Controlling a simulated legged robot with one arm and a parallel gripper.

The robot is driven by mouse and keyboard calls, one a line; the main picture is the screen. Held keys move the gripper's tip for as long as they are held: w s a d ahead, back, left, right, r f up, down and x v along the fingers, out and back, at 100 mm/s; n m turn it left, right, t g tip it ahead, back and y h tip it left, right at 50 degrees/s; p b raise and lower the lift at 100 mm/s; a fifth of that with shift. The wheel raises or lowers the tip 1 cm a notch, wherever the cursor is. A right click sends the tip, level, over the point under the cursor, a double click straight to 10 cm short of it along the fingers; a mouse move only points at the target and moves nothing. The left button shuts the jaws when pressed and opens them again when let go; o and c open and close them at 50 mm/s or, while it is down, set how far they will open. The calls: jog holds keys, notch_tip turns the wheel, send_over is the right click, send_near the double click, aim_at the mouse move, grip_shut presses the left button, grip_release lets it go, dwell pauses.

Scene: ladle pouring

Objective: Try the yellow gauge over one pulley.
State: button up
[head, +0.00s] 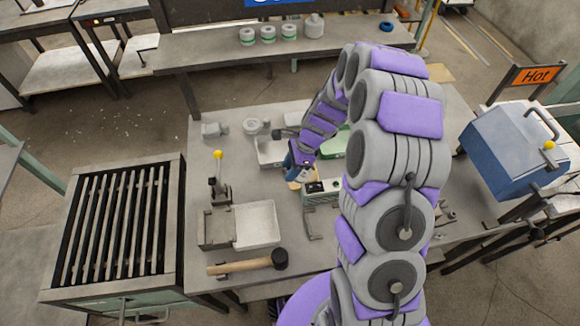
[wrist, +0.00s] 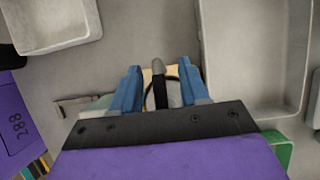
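My gripper (wrist: 160,82) has two blue fingers spread apart in the wrist view. Between and beyond them are a pale yellow piece (wrist: 174,71), a round grey part with a dark rim (wrist: 174,96), and an upright dark strip with a grey tip (wrist: 158,72). I cannot tell whether the fingers touch these. In the head view my gripper (head: 294,172) is low over the middle of the table, beside a small tan-yellow piece (head: 294,185). I cannot tell for certain that this is the yellow gauge. No pulley is clearly identifiable; the arm hides part of the table.
A grey-green box (head: 318,198) is close to my gripper. A slatted rack (head: 115,225) is left; a blue box (head: 505,150) by a "Hot" sign is right.

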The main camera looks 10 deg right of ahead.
jog(key=p+v, duration=0.3)
jog(key=v, duration=1.4)
jog(key=shift+r, duration=0.2)
jog(key=shift+w, duration=0.1)
jog(key=shift+c, duration=0.4)
